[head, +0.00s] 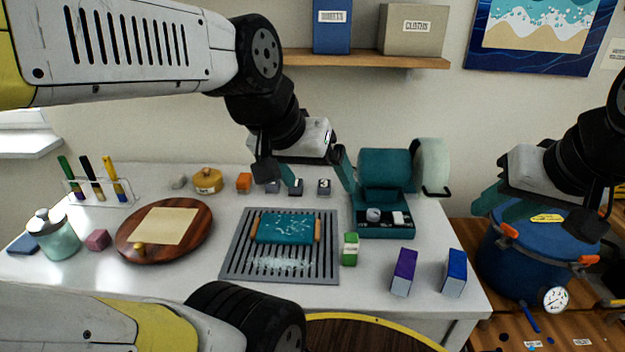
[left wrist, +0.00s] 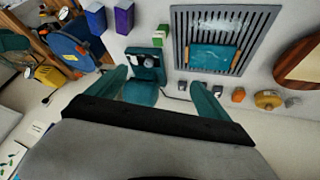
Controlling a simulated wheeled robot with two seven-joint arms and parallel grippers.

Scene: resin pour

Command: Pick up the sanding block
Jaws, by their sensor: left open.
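No block is clearly readable as the sanding block. Candidates are a green block with a pale band (head: 350,249), a purple block with a pale side (head: 403,272) and a blue one (head: 454,272), all near the table's front right. They also show in the left wrist view: green (left wrist: 162,31), purple (left wrist: 124,17), blue (left wrist: 96,17). My left gripper (head: 304,172) is open and empty above the back of the table, behind the slatted grey rack (head: 228,262). Its teal fingers spread wide in the left wrist view (left wrist: 160,84). My right gripper (head: 508,204) hangs over the blue pot; its opening is unclear.
A teal machine (head: 384,165) stands right of my left gripper. Small cubes, including an orange one (head: 244,182), line the back. A round wooden board (head: 130,232), a jar (head: 54,238) and a pen rack are left. The blue pot (head: 523,268) stands right of the table.

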